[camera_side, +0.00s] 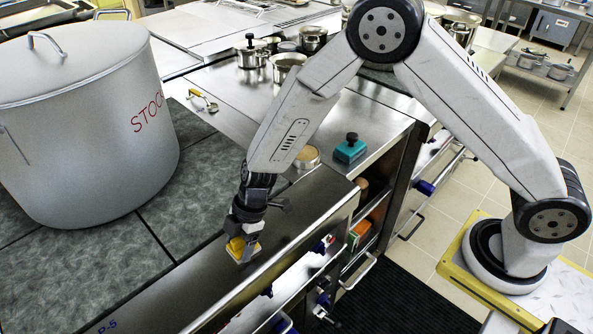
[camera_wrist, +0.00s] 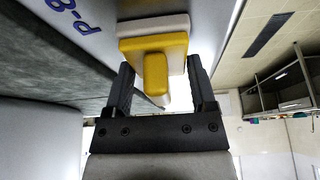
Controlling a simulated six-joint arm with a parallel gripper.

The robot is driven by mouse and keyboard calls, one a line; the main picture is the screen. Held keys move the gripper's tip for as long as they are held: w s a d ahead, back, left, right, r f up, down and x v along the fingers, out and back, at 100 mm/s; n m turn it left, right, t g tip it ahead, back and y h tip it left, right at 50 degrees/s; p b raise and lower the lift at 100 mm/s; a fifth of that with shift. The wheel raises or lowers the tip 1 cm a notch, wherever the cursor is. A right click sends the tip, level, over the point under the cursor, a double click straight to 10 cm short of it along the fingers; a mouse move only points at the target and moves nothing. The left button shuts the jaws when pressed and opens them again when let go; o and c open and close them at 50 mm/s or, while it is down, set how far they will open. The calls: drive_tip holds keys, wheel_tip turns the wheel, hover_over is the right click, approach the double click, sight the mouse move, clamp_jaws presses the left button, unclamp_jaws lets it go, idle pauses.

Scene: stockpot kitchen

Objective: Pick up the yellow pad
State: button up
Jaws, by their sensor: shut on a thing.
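The yellow pad (camera_side: 236,246) is at my gripper's tip in the side view, over the steel ledge beside the dark worktop. In the wrist view the pad (camera_wrist: 155,66) shows a yellow block on a yellow plate with a pale layer behind it. My gripper (camera_side: 243,230) points down, and its two dark fingers show on either side of the pad in the wrist view (camera_wrist: 160,76). It is shut on the pad. I cannot tell whether the pad's pale face touches the steel.
A large stockpot (camera_side: 85,125) stands on the dark worktop at left. A teal block with a black knob (camera_side: 350,149) and a round tan-topped tin (camera_side: 307,157) are on the steel behind. Small pots (camera_side: 252,55) stand farther back. Blue-and-steel knobs (camera_side: 322,245) line the front.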

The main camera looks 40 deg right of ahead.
drive_tip(key=shift+r, duration=0.1)
drive_tip(key=shift+r, duration=0.65)
drive_tip(key=s+d+r, duration=0.3)
drive_tip(key=s+r, duration=0.2)
drive_tip(key=s, duration=0.1)
drive_tip(key=s+d+r, duration=0.2)
drive_tip(key=s+r, duration=0.4)
drive_tip(key=shift+s+d+r, duration=0.25)
drive_tip(key=shift+s+d, duration=0.15)
drive_tip(key=o, duration=0.6)
drive_tip(key=c, duration=0.4)
